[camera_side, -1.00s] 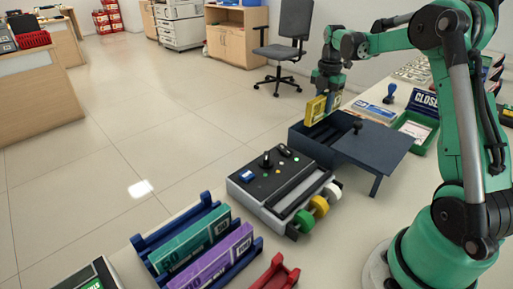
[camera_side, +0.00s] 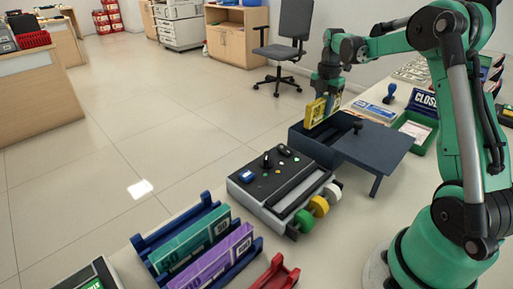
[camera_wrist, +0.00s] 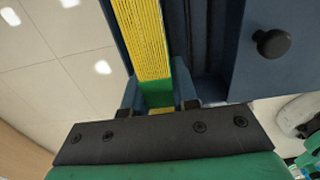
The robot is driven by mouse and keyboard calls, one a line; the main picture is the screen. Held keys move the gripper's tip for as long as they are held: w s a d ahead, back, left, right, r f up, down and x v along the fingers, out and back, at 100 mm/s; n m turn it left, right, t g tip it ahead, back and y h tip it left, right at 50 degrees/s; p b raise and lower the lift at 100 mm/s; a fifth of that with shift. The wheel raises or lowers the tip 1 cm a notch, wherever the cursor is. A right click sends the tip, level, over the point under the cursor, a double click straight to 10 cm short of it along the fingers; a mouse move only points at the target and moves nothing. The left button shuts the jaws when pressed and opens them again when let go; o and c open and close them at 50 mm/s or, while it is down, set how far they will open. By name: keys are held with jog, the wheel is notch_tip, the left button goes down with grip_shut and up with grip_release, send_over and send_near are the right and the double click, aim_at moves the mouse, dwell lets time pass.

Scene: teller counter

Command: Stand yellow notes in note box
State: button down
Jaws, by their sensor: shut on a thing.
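My gripper (camera_side: 326,90) is shut on the yellow notes (camera_side: 316,110), a bundle held on edge over the open left part of the dark blue note box (camera_side: 303,143). In the wrist view the notes (camera_wrist: 147,35) run up between the fingers (camera_wrist: 158,93), with a green part between the fingertips. Blue box surfaces (camera_wrist: 203,60) show beside the bundle. The bundle's lower edge is close to the box opening; I cannot tell whether it is inside or touching.
The flat blue cover (camera_side: 378,142) extends right of the opening; its black knob (camera_wrist: 271,42) shows in the wrist view. A grey counting machine (camera_side: 282,185) stands in front. A blue rack holds green notes (camera_side: 188,243) and purple notes (camera_side: 212,262). A green tray (camera_side: 422,140) lies right.

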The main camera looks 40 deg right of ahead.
jog(key=shift+f, duration=0.1)
jog(key=shift+f, duration=3.5)
jog(key=c, duration=0.6)
grip_release()
jog(key=shift+r, duration=0.1)
jog(key=shift+r, duration=3.45)
